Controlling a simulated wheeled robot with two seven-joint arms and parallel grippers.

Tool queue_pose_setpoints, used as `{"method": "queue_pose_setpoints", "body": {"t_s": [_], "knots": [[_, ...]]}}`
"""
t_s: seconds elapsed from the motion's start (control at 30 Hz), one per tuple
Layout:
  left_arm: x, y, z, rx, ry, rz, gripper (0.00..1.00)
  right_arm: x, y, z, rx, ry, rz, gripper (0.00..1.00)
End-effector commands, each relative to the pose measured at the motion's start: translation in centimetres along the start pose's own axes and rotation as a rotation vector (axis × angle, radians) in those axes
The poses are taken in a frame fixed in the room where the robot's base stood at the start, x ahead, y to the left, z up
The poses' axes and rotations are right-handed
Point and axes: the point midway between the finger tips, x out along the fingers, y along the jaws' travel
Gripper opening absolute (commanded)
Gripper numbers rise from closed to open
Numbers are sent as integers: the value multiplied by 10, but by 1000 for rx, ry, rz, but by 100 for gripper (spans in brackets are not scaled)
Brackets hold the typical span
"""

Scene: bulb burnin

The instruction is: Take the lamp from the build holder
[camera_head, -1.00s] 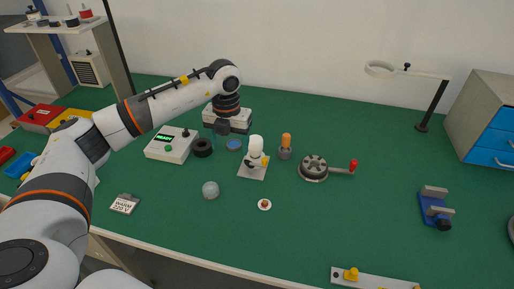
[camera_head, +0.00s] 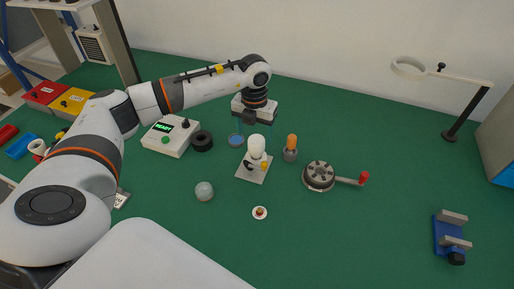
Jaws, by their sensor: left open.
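The lamp (camera_head: 257,147), a white rounded bulb, stands upright in the build holder (camera_head: 247,175), a pale square plate with a black clamp and a yellow knob. My left gripper (camera_head: 247,122) comes in from the left and is open and empty. It hangs just behind and above the lamp in the picture, apart from it as far as I can see. Its fingertips are small and hard to make out. My right gripper is not in view.
A tester box reading READY (camera_head: 171,136) and a black ring (camera_head: 202,141) lie left of the holder. An orange-handled tool (camera_head: 291,147) and a round crank fixture (camera_head: 319,176) stand right. A clear globe (camera_head: 204,191) lies in front. The green table's right middle is free.

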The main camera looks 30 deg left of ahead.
Motion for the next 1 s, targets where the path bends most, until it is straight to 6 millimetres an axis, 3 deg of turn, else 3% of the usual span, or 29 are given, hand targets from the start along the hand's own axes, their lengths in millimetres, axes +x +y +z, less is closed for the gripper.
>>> {"method": "queue_pose_setpoints", "body": {"t_s": [0.17,0.53,0.87,1.0], "knots": [[17,1,0,0,0,1,73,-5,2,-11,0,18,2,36],[62,4,0,0,-2,0,73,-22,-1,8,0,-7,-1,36],[70,3,0,1,1,0,73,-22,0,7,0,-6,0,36],[70,3,0,1,1,0,50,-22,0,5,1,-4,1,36]]}}
